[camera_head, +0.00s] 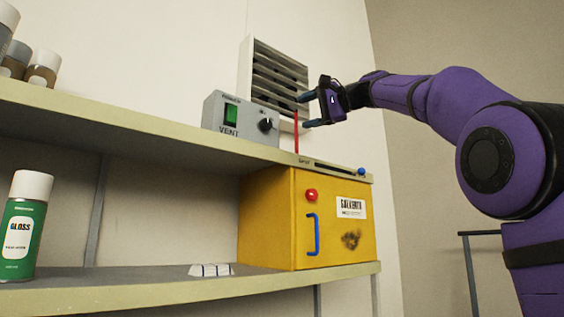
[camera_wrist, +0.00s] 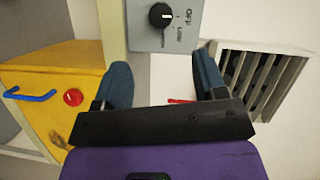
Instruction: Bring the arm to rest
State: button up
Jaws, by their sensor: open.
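My gripper (camera_head: 305,110) is at the end of my purple arm (camera_head: 450,100), raised at the height of the upper shelf, in front of the wall vent. Its two blue-grey fingers are apart with nothing between them; they also show spread in the wrist view (camera_wrist: 165,84). A thin red upright piece (camera_head: 296,133) stands at the shelf edge close to the fingertips. In the wrist view a bit of red shows behind the fingers; whether they touch it I cannot tell.
The louvred vent (camera_head: 277,75) is on the wall behind. Below the upper shelf (camera_head: 120,120) is a yellow cabinet (camera_head: 270,215) with a blue handle (camera_head: 313,234) and red button (camera_head: 311,195). A green spray can (camera_head: 22,228) and small white blocks (camera_head: 210,270) stand on the lower shelf.

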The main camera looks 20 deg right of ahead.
jog(key=s+a+f+n+g+h, duration=0.1)
jog(key=s+a+f+g+h, duration=0.2)
jog(key=f, duration=0.8)
jog(key=s+a+f+n+h, duration=0.1)
jog(key=s+f+h, duration=0.35)
jog(key=f, duration=0.75)
jog(key=s+d+f+n+g+h, duration=0.1)
jog(key=s+f+n, duration=0.1)
jog(key=s+f, duration=0.5)
jog(key=s+d+f+n+g+h, duration=0.1)
jog(key=s+f, duration=0.6)
jog(key=f, duration=0.7)
jog(key=s+d+f+n+g+h, duration=0.1)
jog(key=s+f+n+g, duration=0.1)
jog(key=s+f, duration=0.5)
notch_tip(320, 180, down, 4)
jog(key=shift+s+f+n+g, duration=0.25)
jog(key=shift+n+g, duration=0.15)
